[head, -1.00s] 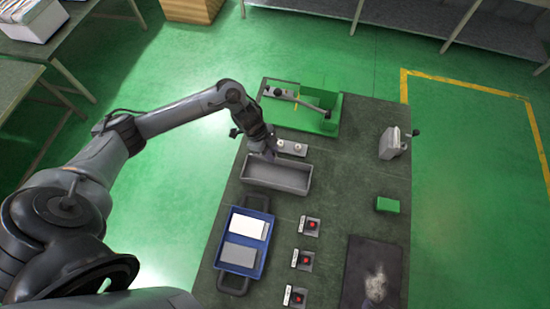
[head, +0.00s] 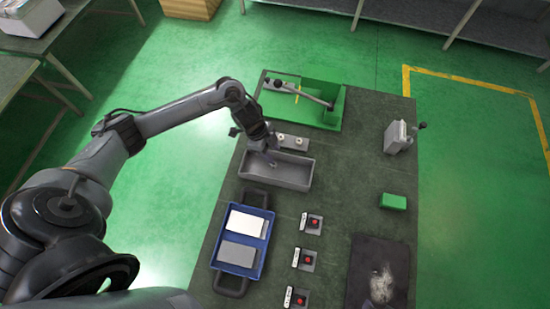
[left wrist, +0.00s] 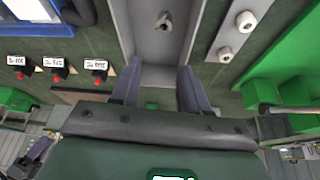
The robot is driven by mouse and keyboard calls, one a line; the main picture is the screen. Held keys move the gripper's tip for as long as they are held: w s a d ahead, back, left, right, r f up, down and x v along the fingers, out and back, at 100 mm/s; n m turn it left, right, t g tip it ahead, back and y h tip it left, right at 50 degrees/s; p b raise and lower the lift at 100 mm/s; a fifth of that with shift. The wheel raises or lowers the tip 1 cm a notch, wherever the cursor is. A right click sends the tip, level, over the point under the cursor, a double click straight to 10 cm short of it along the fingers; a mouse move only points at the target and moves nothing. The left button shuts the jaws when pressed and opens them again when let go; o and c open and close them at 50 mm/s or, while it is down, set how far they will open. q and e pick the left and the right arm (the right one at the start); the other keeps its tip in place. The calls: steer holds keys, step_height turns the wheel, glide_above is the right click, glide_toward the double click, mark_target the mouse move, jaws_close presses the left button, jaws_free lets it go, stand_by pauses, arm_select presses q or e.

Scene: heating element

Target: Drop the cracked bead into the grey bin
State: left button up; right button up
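The grey bin (head: 292,182) is a long open tray on the table. In the head view my left gripper (head: 268,149) is over the bin's far left part. A purple-grey piece at the lower left of the left wrist view seems to be my right gripper (left wrist: 40,148); its fingers are too small to read.
A grey strip with two round white pieces (head: 292,142) lies just behind the bin. A green fixture (head: 318,115) with a lever stands beyond. A blue tray (head: 262,262), several red-button switches (head: 313,222), a green block (head: 393,201) and a dark mat (head: 362,270) share the table.

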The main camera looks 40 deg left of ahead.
arm_select(q)
steer(key=shift+o, duration=0.7)
steer(key=v, duration=1.1)
steer(key=shift+f, duration=0.15)
